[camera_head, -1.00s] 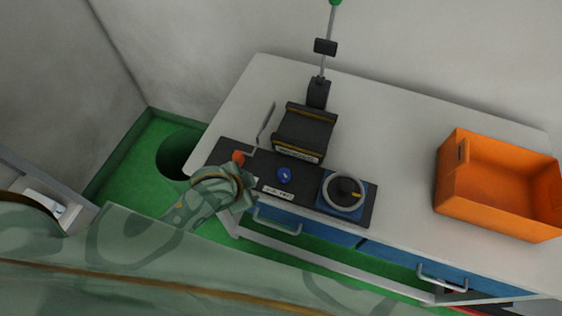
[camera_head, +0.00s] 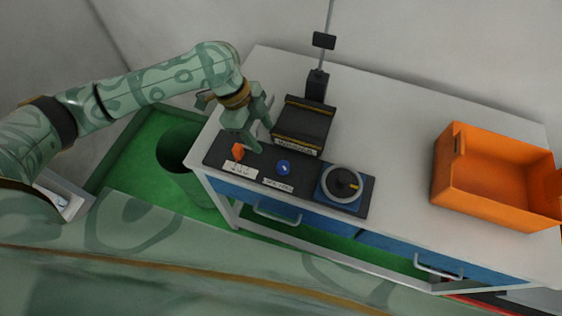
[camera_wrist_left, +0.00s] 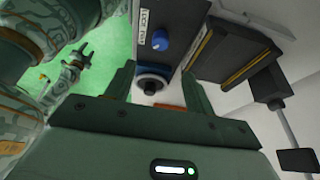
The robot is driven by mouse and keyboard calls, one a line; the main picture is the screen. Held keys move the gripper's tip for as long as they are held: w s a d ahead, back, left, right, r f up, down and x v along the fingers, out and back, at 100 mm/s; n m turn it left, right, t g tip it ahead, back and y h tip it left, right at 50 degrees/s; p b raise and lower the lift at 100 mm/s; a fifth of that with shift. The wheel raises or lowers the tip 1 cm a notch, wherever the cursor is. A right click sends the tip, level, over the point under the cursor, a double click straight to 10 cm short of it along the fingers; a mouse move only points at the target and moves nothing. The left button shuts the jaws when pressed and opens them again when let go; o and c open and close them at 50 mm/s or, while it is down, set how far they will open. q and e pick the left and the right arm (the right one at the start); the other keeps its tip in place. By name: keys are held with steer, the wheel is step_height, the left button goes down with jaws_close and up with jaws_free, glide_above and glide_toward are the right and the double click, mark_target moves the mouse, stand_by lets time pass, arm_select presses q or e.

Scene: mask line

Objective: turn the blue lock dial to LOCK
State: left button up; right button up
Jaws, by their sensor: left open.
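The blue lock dial (camera_head: 284,167) sits on the dark panel (camera_head: 305,188) at the table's front edge, above a small white label. It also shows in the left wrist view (camera_wrist_left: 160,38), beside the "LOCK FREE" label (camera_wrist_left: 143,22). Which way the dial points is too small to tell. My left gripper (camera_head: 262,136) is open and empty, above the panel's left part, to the left of the dial and apart from it. In the left wrist view the dial lies beyond the two open fingers (camera_wrist_left: 157,75). A small claw-like shape at the left there may be my right gripper (camera_wrist_left: 84,55).
An orange lever tip (camera_head: 238,150) is close to my left gripper. A black block (camera_head: 303,124) stands behind the dial, with a post behind it. A white-ringed wheel (camera_head: 342,184) is to the right. An orange crate (camera_head: 490,211) stands on the right; table between is clear.

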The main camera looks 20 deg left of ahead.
mark_target(282, 165)
arm_select(q)
steer(key=b+x, duration=0.3)
steer(key=x, duration=1)
steer(key=shift+d+f+b, duration=0.1)
steer(key=shift+b, duration=0.3)
steer(key=c, duration=1)
